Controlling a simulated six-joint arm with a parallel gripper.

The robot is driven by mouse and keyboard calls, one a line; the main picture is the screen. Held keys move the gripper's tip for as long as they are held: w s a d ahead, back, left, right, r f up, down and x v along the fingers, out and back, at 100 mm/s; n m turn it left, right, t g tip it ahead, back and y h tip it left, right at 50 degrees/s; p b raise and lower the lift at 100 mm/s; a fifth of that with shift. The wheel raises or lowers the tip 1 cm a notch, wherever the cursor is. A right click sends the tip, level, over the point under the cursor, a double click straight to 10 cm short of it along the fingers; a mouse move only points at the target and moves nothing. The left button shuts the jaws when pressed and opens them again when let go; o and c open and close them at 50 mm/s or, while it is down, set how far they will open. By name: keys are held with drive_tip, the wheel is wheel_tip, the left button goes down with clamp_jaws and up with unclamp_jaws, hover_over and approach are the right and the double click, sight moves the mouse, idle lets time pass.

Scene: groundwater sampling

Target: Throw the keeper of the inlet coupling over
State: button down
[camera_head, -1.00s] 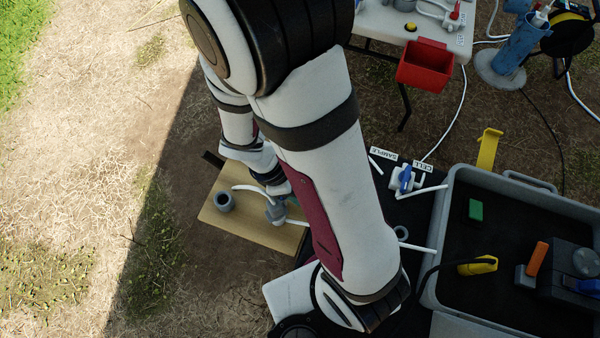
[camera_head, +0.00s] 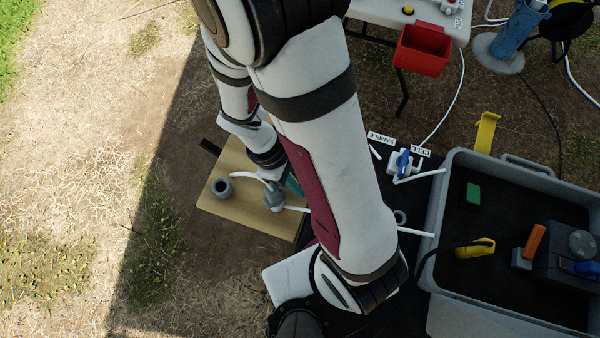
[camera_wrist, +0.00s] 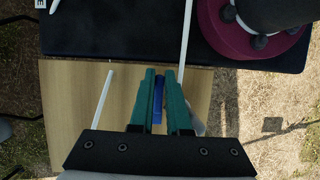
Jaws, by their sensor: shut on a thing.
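The inlet coupling (camera_head: 274,198) is a grey fitting on a light wooden board (camera_head: 225,203), with a curved white tube on its left and a straight one on its right. My gripper (camera_head: 294,186) is right beside it, on its right, mostly hidden by my own arm. In the wrist view my gripper's two teal fingers (camera_wrist: 160,74) are shut on a narrow blue piece, which I take as the keeper (camera_wrist: 157,102). How far the keeper is turned cannot be told. Part of a pale grey piece shows just right of the fingers.
Right of my arm are a white valve with blue handle (camera_head: 404,163) and a grey case (camera_head: 436,225) with tools. A red bin (camera_head: 422,50) hangs from the white table behind.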

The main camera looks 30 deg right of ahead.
drive_tip(key=c, duration=0.9)
unclamp_jaws()
drive_tip(key=v, duration=1.5)
drive_tip(key=shift+r, duration=0.4)
